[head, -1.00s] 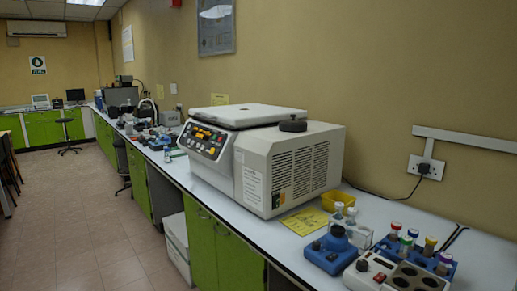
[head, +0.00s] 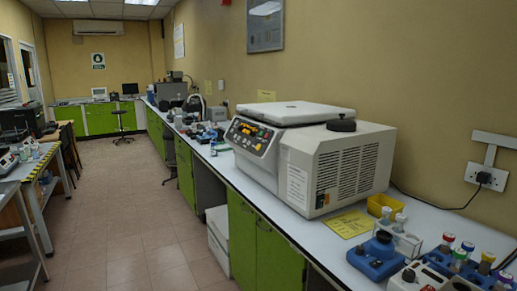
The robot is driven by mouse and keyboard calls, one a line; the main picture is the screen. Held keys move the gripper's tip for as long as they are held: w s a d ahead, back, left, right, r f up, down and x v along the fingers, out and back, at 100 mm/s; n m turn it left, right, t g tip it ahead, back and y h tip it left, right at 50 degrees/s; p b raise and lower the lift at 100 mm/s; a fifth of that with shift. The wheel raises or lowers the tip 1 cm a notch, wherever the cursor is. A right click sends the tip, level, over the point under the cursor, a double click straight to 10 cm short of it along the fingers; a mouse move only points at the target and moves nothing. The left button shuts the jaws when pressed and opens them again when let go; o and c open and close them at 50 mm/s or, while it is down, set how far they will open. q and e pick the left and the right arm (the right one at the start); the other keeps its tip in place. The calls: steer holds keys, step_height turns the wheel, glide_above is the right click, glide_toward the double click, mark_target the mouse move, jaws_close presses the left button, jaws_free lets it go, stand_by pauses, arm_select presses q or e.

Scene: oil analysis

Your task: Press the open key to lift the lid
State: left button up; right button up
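The centrifuge (head: 310,155) is a large white and grey box on the right-hand bench in the head view. Its flat lid (head: 292,112) on top looks closed. Its front control panel (head: 250,134) carries several small coloured keys and a red display, and faces left towards the aisle. The keys are too small to tell which one is the open key. Neither of my grippers shows in the head view.
The white bench top (head: 408,222) runs along the right wall over green cupboards (head: 262,245). A blue mixer (head: 376,257), a tube rack (head: 401,238) and a yellow tray (head: 382,204) stand nearer. The tiled aisle (head: 130,215) is clear. Another bench (head: 28,168) stands at the left.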

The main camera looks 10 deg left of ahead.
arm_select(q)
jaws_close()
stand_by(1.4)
